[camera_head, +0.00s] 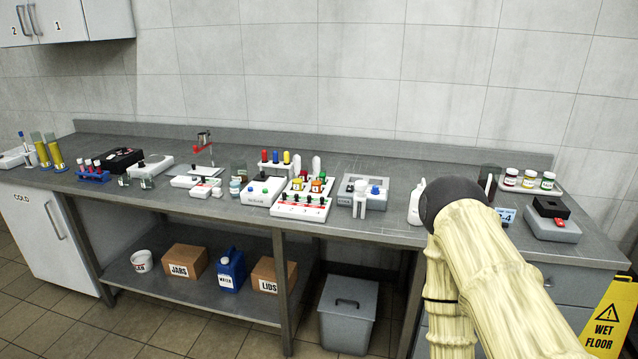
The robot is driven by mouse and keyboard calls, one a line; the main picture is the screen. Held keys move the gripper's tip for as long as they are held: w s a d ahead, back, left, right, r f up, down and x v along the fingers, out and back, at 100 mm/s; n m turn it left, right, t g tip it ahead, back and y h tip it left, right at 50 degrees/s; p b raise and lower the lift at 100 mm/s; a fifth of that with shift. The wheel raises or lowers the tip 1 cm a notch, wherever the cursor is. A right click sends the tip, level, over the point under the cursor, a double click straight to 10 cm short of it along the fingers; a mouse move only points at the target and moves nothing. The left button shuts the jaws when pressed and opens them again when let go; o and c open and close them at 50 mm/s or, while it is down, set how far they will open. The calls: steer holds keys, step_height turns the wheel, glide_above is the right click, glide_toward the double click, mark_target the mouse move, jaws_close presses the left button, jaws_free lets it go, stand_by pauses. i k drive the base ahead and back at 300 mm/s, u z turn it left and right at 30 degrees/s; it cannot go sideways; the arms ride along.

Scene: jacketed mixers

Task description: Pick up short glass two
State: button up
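Two small clear glasses stand close together on the grey bench at the left, one at the left (124,181) and one at the right (147,184). I cannot read a number on either, so I cannot tell which is short glass two. A taller clear glass (239,168) stands further right, behind the white devices. My arm, in a cream sleeve with a dark rounded joint, is at the right, far from the small glasses. My gripper is not visible.
The bench (375,222) is crowded from left to centre. A blue rack of tubes (93,176) stands left of the small glasses, a white device (151,165) behind them. A white bottle (417,204) is near my arm. A yellow wet floor sign (606,318) stands at lower right.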

mark_target(298, 183)
steer(key=u, duration=0.15)
steer(key=k, duration=0.4)
steer(key=z, duration=0.75)
steer(key=i, duration=0.7)
steer(key=u, duration=0.55)
steer(key=i, duration=0.7)
steer(key=u, duration=0.7)
